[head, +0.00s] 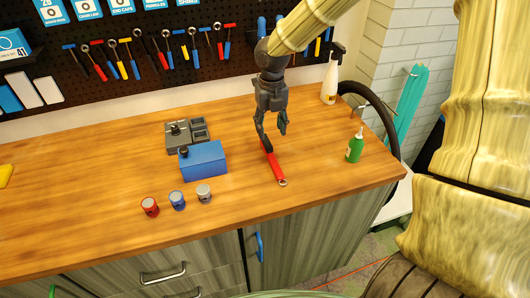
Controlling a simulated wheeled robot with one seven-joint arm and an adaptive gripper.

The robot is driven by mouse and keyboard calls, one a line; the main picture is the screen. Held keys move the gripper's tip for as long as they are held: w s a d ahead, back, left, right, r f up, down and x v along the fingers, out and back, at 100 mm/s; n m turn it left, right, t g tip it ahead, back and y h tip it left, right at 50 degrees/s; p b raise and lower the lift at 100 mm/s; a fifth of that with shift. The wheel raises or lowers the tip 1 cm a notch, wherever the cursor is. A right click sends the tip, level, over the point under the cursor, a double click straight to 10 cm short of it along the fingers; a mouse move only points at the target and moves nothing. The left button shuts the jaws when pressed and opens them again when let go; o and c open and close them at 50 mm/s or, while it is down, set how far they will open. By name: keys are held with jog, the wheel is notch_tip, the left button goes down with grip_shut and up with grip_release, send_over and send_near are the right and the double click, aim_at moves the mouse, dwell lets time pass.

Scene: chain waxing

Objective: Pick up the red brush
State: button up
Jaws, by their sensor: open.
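The red brush (274,164) lies flat on the wooden workbench (105,190), right of the blue box. Its ring end points toward the front edge of the bench. My gripper (271,138) hangs down from above over the brush's far end, with its two fingers apart. The left finger reaches close to the far end of the red handle and partly covers it. I cannot tell whether the finger touches it. The jaws hold nothing.
A blue box (204,161), a grey tray (200,128) and small red (150,207), blue (177,200) and grey (204,194) cans stand to the left. A green bottle (355,147) and a white spray bottle (330,82) stand to the right. A tool pegboard (150,25) is behind.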

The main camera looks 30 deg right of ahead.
aim_at(270, 153)
jog(key=shift+w+a+f, duration=0.1)
jog(key=shift+w+f, duration=0.05)
jog(key=shift+f, duration=0.2)
jog(key=f, duration=0.2)
jog(key=f+p, duration=0.1)
jog(key=f, duration=0.1)
jog(key=shift+d, duration=0.3)
jog(key=shift+a+f+p, duration=0.1)
jog(key=shift+f+p, duration=0.75)
jog(key=shift+f, duration=2.05)
jog(key=shift+c, duration=0.2)
grip_shut()
